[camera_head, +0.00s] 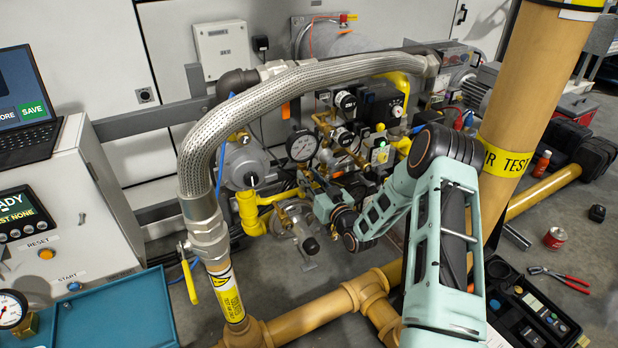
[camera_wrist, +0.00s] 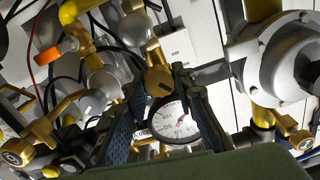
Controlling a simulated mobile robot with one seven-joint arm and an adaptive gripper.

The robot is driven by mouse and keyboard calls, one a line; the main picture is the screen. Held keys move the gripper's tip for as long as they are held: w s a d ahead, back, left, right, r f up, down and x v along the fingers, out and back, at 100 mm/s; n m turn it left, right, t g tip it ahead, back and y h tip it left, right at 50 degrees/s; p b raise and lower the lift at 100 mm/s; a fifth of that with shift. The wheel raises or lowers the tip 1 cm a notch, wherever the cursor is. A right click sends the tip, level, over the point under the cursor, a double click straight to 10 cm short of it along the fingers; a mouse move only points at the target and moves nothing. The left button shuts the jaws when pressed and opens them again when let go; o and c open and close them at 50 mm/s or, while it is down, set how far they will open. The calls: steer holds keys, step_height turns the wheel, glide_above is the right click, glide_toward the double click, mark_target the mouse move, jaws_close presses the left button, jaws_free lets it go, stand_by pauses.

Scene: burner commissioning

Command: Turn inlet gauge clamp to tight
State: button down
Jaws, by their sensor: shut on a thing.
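The brass inlet gauge clamp (camera_wrist: 158,82), a round piece with a dark mark on its face, sits between my fingertips in the wrist view. My gripper (camera_wrist: 157,86) is shut on it, with one dark ribbed finger on each side. A white-faced dial gauge (camera_wrist: 175,122) shows between the fingers, partly covered by them. In the head view, my gripper (camera_head: 311,178) reaches into the pipework just below a dial gauge (camera_head: 302,146). The clamp cannot be made out there, hidden among the fittings and my fingers.
A braided hose (camera_head: 290,88) arches over the pipework at the left and top. A yellow-handled valve (camera_head: 189,280) hangs beside its lower end. A grey round housing (camera_wrist: 280,60) stands close right in the wrist view. Brass fittings (camera_wrist: 40,130) crowd the left.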

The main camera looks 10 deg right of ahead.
steer(key=m, duration=0.4)
steer(key=shift+f+m, duration=0.15)
steer(key=shift+m, duration=0.15)
stand_by(0.5)
steer(key=c, duration=1.6)
jaws_free()
steer(key=v, duration=1.2)
